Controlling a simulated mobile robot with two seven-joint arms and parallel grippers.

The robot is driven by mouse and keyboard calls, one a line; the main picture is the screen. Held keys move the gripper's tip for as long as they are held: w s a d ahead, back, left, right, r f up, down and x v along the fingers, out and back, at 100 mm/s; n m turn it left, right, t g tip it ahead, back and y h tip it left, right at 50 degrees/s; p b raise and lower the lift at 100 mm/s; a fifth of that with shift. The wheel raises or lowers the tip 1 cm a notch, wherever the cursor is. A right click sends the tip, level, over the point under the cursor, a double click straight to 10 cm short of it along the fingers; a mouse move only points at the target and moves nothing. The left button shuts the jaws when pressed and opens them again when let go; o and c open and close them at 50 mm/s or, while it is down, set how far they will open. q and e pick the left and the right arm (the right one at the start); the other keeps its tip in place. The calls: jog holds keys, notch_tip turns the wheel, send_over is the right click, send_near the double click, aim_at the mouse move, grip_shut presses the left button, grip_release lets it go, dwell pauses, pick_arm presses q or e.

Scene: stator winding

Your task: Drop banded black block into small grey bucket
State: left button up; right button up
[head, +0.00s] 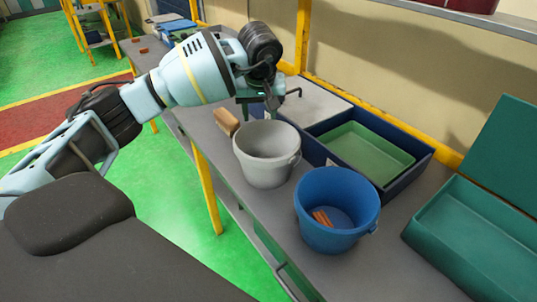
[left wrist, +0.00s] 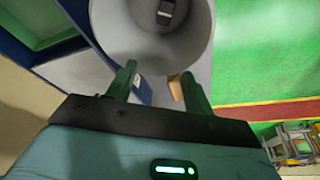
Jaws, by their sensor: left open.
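The small grey bucket (head: 267,170) stands on the grey table, and its round interior (left wrist: 137,45) fills the top of the left wrist view. The banded black block (left wrist: 166,12), dark with a pale band, shows inside that bucket in the left wrist view. I cannot tell whether it is at rest on the bottom, and it cannot be made out in the head view. My left gripper (head: 262,105) is above the bucket's far rim. Its two green fingers (left wrist: 158,72) are spread apart with nothing between them. My right gripper is not in view.
A blue bucket (head: 322,237) holding orange pieces stands right of the grey one. A brown block (head: 227,121) lies left of the grey bucket. Behind is a dark blue tray (head: 416,168) with a green bin (head: 366,148). An open teal box (head: 470,245) is at right.

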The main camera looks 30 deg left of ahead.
pick_arm(q)
jog(key=v, duration=0.8)
jog(key=shift+s+f, duration=0.1)
jog(key=shift+f, duration=0.1)
dwell(0.5)
